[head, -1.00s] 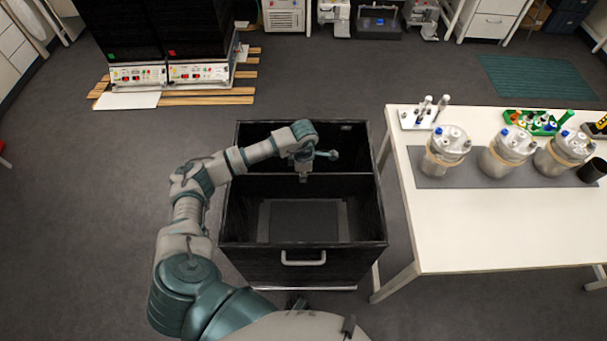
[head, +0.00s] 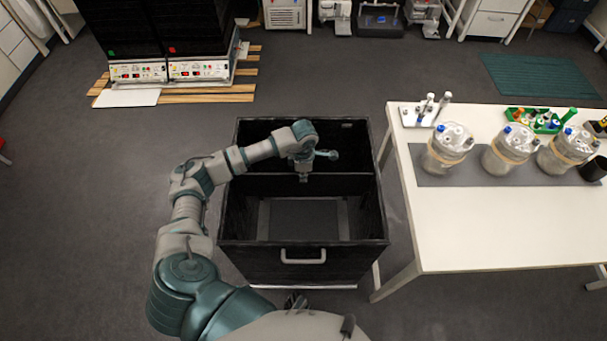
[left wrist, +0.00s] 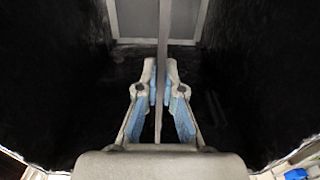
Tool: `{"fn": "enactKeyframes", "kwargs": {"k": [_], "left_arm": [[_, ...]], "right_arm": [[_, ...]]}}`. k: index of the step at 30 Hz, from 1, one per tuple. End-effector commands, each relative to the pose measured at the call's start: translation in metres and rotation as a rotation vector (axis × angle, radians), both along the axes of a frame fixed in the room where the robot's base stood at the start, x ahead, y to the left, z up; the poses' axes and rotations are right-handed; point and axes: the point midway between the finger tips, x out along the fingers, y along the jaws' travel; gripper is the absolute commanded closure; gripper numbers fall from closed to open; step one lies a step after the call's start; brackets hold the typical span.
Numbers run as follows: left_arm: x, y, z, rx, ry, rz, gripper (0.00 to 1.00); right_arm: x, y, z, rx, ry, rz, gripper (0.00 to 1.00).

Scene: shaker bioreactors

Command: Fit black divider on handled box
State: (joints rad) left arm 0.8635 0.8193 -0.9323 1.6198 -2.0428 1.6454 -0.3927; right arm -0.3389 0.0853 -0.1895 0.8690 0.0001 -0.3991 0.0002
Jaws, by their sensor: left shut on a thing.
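The handled box (head: 262,262) is black and open-topped, with a light handle (head: 303,256) on its near side. It stands in front of me on the floor. The black divider (head: 345,184) spans the box from side to side, between a front and a back compartment, with its top edge a little below the rim. My left gripper (head: 303,177) is over the middle of the divider. In the left wrist view the gripper (left wrist: 160,88) is shut on the divider's thin edge (left wrist: 163,40). Whether the divider's lower edge is seated is hidden. My right gripper is not in view.
A white table (head: 480,230) stands close to the right of the box, with several bioreactor vessels (head: 508,150) and a green rack (head: 540,121) on it. Shaker units (head: 165,70) stand on wooden slats at the back left. The floor left of the box is clear.

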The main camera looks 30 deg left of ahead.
Motion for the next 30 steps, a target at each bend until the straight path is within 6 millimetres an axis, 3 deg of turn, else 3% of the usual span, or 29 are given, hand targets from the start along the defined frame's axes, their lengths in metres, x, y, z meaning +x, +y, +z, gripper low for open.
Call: {"fn": "enactKeyframes", "kwargs": {"k": [30], "left_arm": [[0.000,0.000,-0.014,0.000,-0.001,0.000,1.00]], "right_arm": [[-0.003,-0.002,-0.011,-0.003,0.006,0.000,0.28]]}}
